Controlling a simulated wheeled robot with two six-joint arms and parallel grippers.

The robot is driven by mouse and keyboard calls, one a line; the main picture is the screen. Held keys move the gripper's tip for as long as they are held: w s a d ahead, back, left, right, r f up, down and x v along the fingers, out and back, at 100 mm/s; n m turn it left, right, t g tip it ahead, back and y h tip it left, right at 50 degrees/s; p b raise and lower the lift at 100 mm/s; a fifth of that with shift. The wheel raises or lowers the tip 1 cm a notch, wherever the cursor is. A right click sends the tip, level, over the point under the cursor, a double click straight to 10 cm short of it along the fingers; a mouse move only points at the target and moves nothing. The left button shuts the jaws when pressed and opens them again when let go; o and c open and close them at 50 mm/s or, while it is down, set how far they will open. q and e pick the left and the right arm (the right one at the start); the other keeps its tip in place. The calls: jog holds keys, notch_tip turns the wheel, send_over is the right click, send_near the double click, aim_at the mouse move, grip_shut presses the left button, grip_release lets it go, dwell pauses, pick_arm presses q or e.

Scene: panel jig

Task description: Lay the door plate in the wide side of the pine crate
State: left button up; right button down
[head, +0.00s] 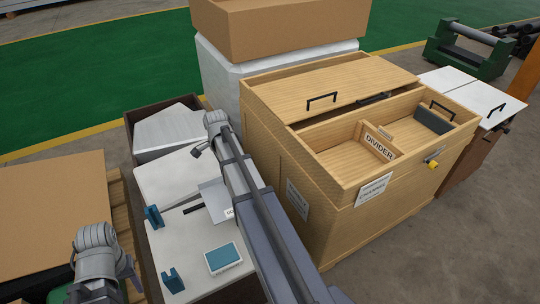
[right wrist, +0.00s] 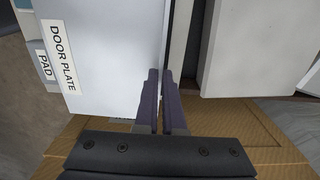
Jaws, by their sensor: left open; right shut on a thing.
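The pine crate (head: 262,150) stands in the middle of the head view, its front part open. A divider (head: 377,148) splits the opening; the left bay (head: 335,160) looks empty, and a dark block (head: 433,121) sits in the right bay. The door plate (head: 212,192) is partly hidden behind my right arm, over the pale bench. In the right wrist view the door plate (right wrist: 100,60) carries its label, and my right gripper (right wrist: 160,75) is shut at its edge. My left gripper (head: 130,271), at the lower left, is open and only partly visible.
The pale bench (head: 160,180) carries teal brackets (head: 153,216) and a teal pad (head: 223,258). A panel with a black handle (head: 330,88) covers the crate's rear. A cardboard box (head: 280,30) stands behind. White panels (head: 490,104) lie at the right. The floor in front is clear.

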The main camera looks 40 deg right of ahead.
notch_tip(320, 180, up, 23)
jog(key=p, duration=2.3)
jog(key=shift+r, duration=0.1)
